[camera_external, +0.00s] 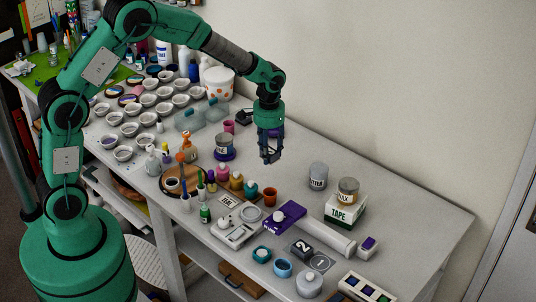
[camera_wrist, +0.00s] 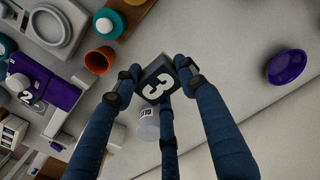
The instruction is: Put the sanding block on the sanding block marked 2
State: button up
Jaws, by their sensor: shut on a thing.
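My gripper (camera_external: 270,158) is in the air above the middle of the bench, with its fingers pointing down. In the wrist view, my gripper (camera_wrist: 155,82) is shut on a dark sanding block marked 3 (camera_wrist: 153,82). In the outside view the fingers mostly hide this held block. The dark sanding block marked 2 (camera_external: 302,247) lies near the bench's front edge, in front of the purple box. It also shows at the left of the wrist view (camera_wrist: 24,90), well apart from my gripper, with nothing seen on top.
An orange cup (camera_external: 270,197) and small bottles stand between. A grey can (camera_external: 318,176) and tape box (camera_external: 345,210) stand right. The far-right bench is clear.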

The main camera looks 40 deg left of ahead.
jog(key=r, duration=0.5)
jog(key=shift+s+d, duration=0.25)
jog(key=shift+d, duration=0.05)
jog(key=s+d+p, duration=0.1)
jog(key=s+d, duration=0.8)
jog(key=s, duration=0.6)
jog(key=s+d+p, duration=0.2)
jog(key=s+d, duration=0.7)
jog(key=s, duration=0.5)
notch_tip(320, 180, down, 6)
jog(key=shift+s+d+f+n, duration=0.15)
jog(key=shift+s+f+n, duration=0.05)
jog(key=shift+f+n, duration=0.1)
jog(key=shift+w+d, duration=0.1)
jog(key=b, duration=0.1)
send_over(299, 246)
jog(key=shift+f, duration=0.7)
jog(key=shift+w, duration=0.1)
